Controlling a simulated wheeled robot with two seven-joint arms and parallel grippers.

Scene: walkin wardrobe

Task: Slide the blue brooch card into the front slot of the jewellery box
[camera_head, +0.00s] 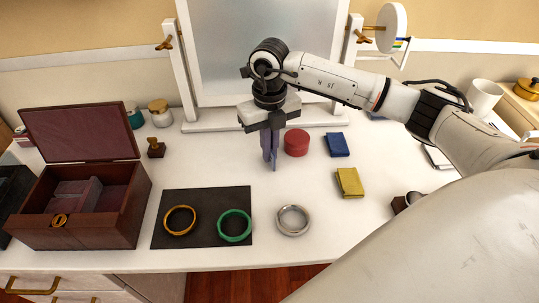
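The wooden jewellery box (119,210) stands at the left with its lid (78,132) open. Grey dividers (78,190) form compartments inside, and a brass clasp is on its front. A flat dark blue piece (337,145), possibly the brooch card, lies on the table right of the red round box. My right gripper (271,160) points down left of that red box, well right of the jewellery box. Its fingers are close together. A thin bluish strip shows at their tips; I cannot tell if it is a finger or a card seen edge-on. My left gripper is out of view.
A dark mat (207,242) holds a gold ring (180,209) and a green ring (234,213); a silver ring (307,212) lies beside it. A red round box (296,143), a yellow piece (350,183) and a small stamp-like object (156,149) stand nearby. A mirror (238,55) stands behind.

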